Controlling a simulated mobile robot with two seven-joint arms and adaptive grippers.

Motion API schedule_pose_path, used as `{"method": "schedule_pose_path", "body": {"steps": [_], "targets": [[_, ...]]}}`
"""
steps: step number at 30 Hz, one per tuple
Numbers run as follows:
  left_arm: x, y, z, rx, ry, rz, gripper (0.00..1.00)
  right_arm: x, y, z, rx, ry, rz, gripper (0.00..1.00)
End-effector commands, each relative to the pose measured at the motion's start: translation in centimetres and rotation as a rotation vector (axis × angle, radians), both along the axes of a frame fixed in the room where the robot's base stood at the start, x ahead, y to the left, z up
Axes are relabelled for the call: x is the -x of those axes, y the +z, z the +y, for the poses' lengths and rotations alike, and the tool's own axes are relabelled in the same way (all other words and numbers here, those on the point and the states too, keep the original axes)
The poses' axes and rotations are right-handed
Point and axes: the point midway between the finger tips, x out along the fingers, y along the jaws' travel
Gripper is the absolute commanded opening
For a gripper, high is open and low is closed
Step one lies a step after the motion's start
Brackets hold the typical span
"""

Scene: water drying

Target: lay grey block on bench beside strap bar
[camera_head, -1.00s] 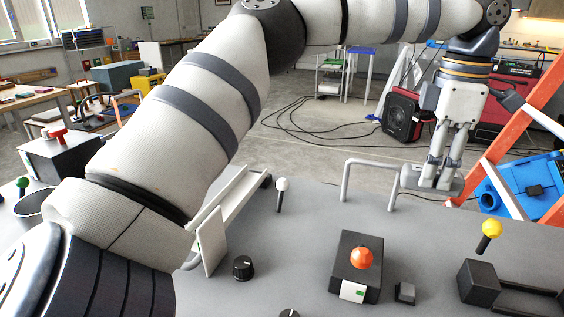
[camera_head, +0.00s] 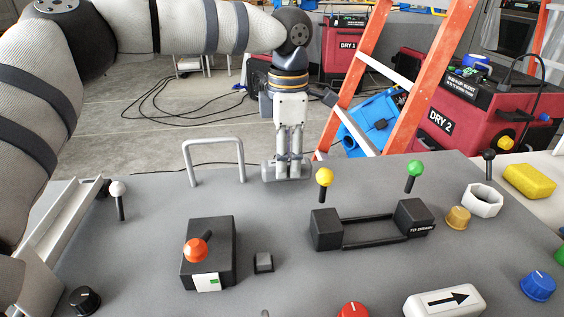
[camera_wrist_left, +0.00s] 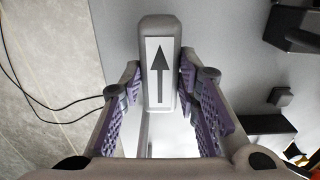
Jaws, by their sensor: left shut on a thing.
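My left gripper (camera_head: 290,166) points down near the bench's far edge, shut on a grey block (camera_head: 269,173). In the left wrist view the grey block (camera_wrist_left: 161,32) has a white label with a black arrow and lies between the purple-padded fingers (camera_wrist_left: 160,98). A grey U-shaped bar (camera_head: 212,143) stands on the bench just left of the block, apart from it. A black twin-rod bar (camera_head: 376,242) between two black blocks lies to the right. I cannot tell which is the strap bar, or whether the block touches the bench (camera_head: 150,240). My right gripper is out of view.
A black box with a red-orange knob (camera_head: 200,247), a small black cube (camera_head: 263,262) and yellow (camera_head: 324,178) and green (camera_head: 415,169) knobbed levers stand on the bench. An orange ladder (camera_head: 408,75) rises behind the bench. Bare bench lies in front of the block.

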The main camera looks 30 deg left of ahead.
Motion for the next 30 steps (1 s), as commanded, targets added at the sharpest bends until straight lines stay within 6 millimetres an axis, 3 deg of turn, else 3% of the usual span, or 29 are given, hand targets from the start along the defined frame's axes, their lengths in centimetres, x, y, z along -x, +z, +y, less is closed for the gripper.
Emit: {"method": "schedule_pose_path", "body": {"steps": [3, 12, 13, 15, 25, 30], "targets": [[0.0, -1.6, 0.0, 0.0, 0.001, 0.003, 0.01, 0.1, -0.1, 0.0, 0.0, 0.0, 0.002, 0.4], [0.0, -1.7, 0.0, -0.001, 0.001, 0.001, 0.01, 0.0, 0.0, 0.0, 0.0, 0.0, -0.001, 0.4], [0.0, -1.8, 0.0, 0.0, 0.001, 0.0, 0.34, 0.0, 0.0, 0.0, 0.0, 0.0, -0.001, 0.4], [0.0, -1.8, 0.0, -0.001, 0.001, 0.001, 0.49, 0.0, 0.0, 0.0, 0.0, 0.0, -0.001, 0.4], [0.0, -1.5, 0.0, -0.001, 0.0, 0.001, 0.49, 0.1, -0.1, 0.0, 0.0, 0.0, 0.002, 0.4], [-0.1, 2.3, -0.1, 0.001, 0.0, -0.006, 0.49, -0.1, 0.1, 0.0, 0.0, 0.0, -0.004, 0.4]]}}
